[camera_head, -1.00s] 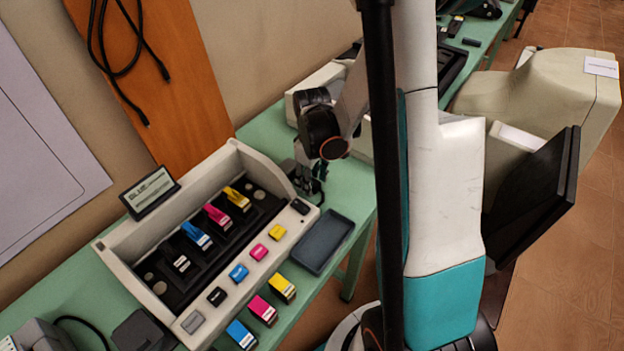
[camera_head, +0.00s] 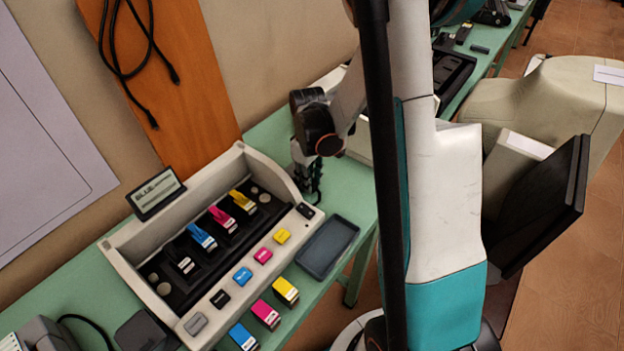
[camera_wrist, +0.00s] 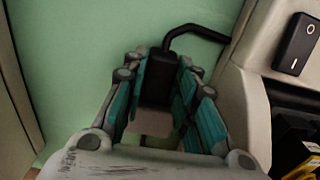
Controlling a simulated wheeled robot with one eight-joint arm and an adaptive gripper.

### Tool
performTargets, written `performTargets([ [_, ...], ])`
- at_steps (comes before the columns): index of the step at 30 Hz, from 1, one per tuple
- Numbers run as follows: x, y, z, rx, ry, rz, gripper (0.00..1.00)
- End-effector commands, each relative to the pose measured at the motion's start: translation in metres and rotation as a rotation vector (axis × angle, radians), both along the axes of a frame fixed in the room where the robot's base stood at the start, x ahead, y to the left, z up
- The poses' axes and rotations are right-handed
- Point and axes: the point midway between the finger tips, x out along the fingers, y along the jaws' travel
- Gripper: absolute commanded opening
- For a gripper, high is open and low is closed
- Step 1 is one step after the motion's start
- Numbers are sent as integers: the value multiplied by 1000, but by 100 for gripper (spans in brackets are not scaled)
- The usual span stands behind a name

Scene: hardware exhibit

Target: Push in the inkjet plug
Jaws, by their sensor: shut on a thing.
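The inkjet printer (camera_head: 207,318) is a cream open-topped unit with ink cartridges inside, on the green table. Its side wall fills the right of the wrist view (camera_wrist: 250,100). The inkjet plug (camera_wrist: 160,75) is black, with a black cable curving from its far end to the right, toward the printer wall. My gripper (camera_wrist: 161,62) is shut on the plug, with teal fingers on both sides. In the head view my gripper (camera_head: 306,182) is low beside the printer's far right end. The plug cannot be made out there, and I see no socket.
A black rocker switch (camera_wrist: 297,45) sits on the printer's corner. A dark tray (camera_head: 328,247) and loose cartridges (camera_head: 265,315) lie in front of the printer. A small display (camera_head: 156,193) stands behind it. Green tabletop (camera_wrist: 75,50) is clear left of the plug.

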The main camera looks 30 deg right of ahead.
Motion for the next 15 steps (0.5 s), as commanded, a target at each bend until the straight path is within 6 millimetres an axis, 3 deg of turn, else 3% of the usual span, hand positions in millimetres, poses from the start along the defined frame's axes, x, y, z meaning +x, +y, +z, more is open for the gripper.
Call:
performTargets([
  [1,4,1,1,2,-10,1,31],
  [3,4,1,1,2,-10,1,47],
  [15,3,1,3,1,-6,0,47],
])
